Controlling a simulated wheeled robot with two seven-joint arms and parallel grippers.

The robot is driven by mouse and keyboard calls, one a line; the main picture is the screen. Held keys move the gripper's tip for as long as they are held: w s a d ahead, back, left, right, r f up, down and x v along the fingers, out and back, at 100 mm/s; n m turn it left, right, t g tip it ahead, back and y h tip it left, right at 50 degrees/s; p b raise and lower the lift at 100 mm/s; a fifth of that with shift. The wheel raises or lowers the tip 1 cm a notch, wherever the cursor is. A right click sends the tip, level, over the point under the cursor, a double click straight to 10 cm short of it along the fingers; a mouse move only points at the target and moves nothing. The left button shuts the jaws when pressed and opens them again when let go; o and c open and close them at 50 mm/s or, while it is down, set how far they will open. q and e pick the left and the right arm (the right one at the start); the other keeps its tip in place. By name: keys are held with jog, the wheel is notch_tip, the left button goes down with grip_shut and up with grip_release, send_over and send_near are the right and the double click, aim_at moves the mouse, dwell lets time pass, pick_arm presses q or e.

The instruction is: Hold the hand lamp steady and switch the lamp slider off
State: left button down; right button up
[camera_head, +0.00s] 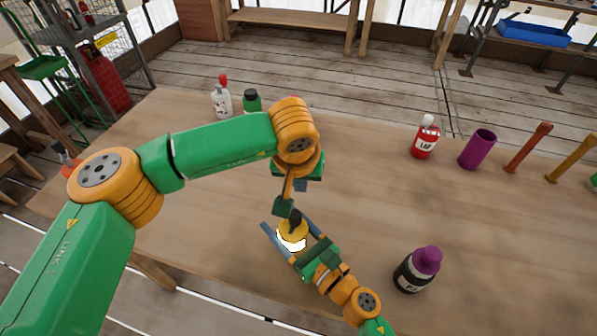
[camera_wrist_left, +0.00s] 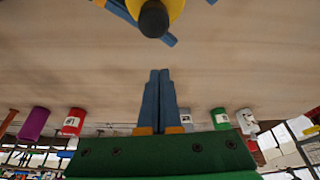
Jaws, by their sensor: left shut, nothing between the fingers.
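The hand lamp (camera_head: 292,232) is yellow with a black top and a bright white lower part. In the left wrist view the lamp's black round end and yellow body (camera_wrist_left: 174,10) show at the top edge. My left gripper (camera_head: 300,186) hangs just above and behind the lamp, apart from it. Its blue fingers are together and empty in the left wrist view (camera_wrist_left: 157,74). I cannot make out the lamp slider.
A black bottle with a purple cap (camera_head: 415,271) stands right of my right gripper. The table (camera_head: 370,205) is clear in the middle.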

aim_at(292, 214)
pick_arm(q)
jog(key=shift+s+a, duration=0.2)
jog(key=shift+s, duration=0.8)
jog(key=shift+s+a, duration=0.15)
jog(key=shift+s, duration=0.85)
jog(key=shift+r, duration=0.1)
jog(key=shift+s, duration=0.1)
jog(key=shift+s+a, duration=0.3)
jog(key=shift+s, duration=0.3)
jog(key=shift+s+a, duration=0.25)
jog(key=shift+s, duration=0.3)
jog(key=shift+w, duration=0.1)
notch_tip(292, 214, up, 10)
jog(key=shift+w+f, duration=0.25)
